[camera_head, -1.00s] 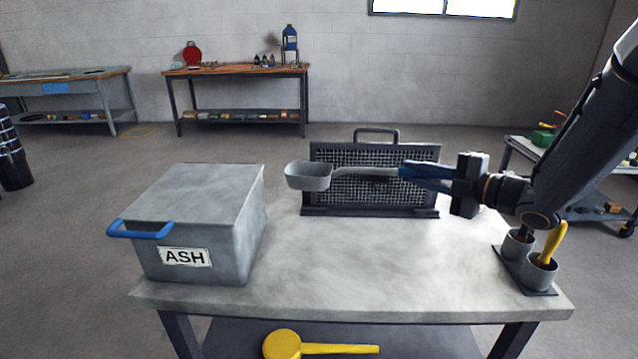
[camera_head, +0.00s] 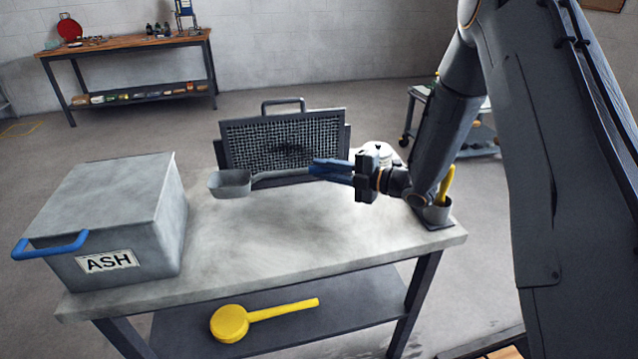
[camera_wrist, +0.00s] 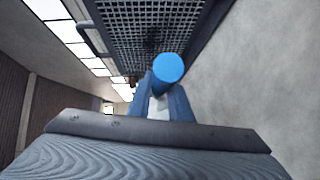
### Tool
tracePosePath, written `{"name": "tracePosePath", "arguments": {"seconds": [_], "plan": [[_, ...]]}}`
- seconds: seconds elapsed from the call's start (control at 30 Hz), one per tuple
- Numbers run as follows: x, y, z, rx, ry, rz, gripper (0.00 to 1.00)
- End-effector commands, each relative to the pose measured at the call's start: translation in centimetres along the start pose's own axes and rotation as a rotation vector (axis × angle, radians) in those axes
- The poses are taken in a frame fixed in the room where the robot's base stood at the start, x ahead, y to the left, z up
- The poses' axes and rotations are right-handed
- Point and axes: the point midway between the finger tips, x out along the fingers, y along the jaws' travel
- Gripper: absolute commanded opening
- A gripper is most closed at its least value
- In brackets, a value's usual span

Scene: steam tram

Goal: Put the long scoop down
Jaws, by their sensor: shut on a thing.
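The long scoop (camera_head: 231,182) has a grey, open, box-like bowl and a long grey handle with a blue end. My gripper (camera_head: 322,169) is shut on the blue handle end. It holds the scoop roughly level, bowl to the left, in front of the mesh screen and above the grey worktop (camera_head: 265,233). I cannot tell how large the gap to the worktop is. In the wrist view the round blue handle end (camera_wrist: 168,67) shows between the fingers (camera_wrist: 166,100); the bowl is hidden there.
A grey ASH box (camera_head: 110,215) with a blue handle stands at the worktop's left. A framed mesh screen (camera_head: 280,140) stands at the back. A cup holder (camera_head: 436,213) with a yellow handle is at the right. A yellow scoop (camera_head: 231,322) lies on the lower shelf. The worktop's middle is clear.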

Motion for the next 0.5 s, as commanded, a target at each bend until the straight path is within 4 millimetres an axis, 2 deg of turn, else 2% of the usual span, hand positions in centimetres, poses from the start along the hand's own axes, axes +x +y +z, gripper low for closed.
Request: {"name": "tracePosePath", "arguments": {"seconds": [0.17, 0.4, 0.5], "plan": [[0.1, -1.0, 0.2, 0.000, 0.000, 0.002, 0.00], [0.5, -4.0, 0.6, 0.002, 0.000, 0.000, 0.00], [0.6, -4.7, 0.8, 0.000, 0.000, 0.002, 0.00]]}}
